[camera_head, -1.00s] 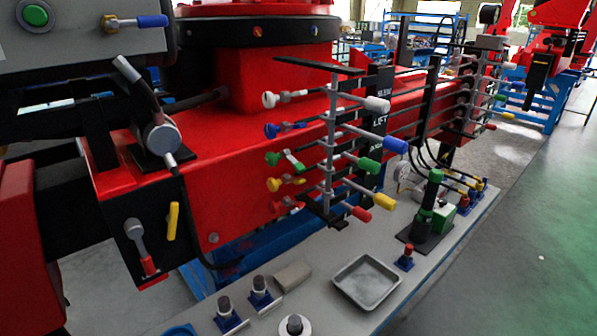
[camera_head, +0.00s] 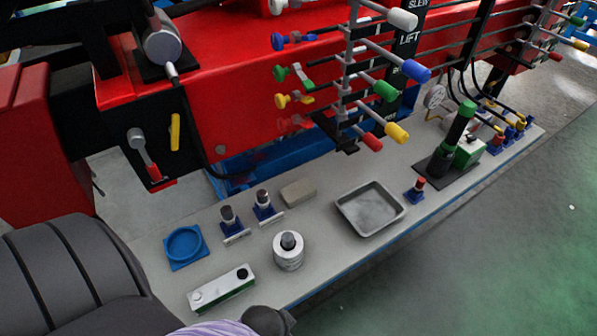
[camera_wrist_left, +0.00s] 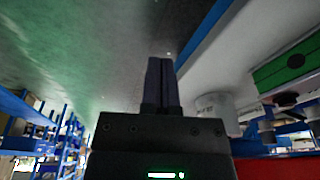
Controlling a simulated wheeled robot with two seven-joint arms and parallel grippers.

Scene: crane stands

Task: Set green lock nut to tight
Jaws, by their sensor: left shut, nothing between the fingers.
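The green lock nut (camera_head: 296,73) is a small wing-shaped piece on the left end of the green rod of the lever rack, below the blue one and above the yellow one. The green handle (camera_head: 384,90) is on the same row at right. Whether the nut is tight or loose cannot be told. My left gripper shows in the left wrist view (camera_wrist_left: 161,85), its dark fingers together with nothing between them. It is well away from the lock nut, low near the bench edge. My right gripper is not in view.
On the grey bench stand a metal tray (camera_head: 369,208), a silver cylinder (camera_head: 289,257), a green-and-white box (camera_head: 221,291), a blue dish (camera_head: 185,245) and a dark green post (camera_head: 455,135). Other coloured handles crowd the rack. Floor at right is clear.

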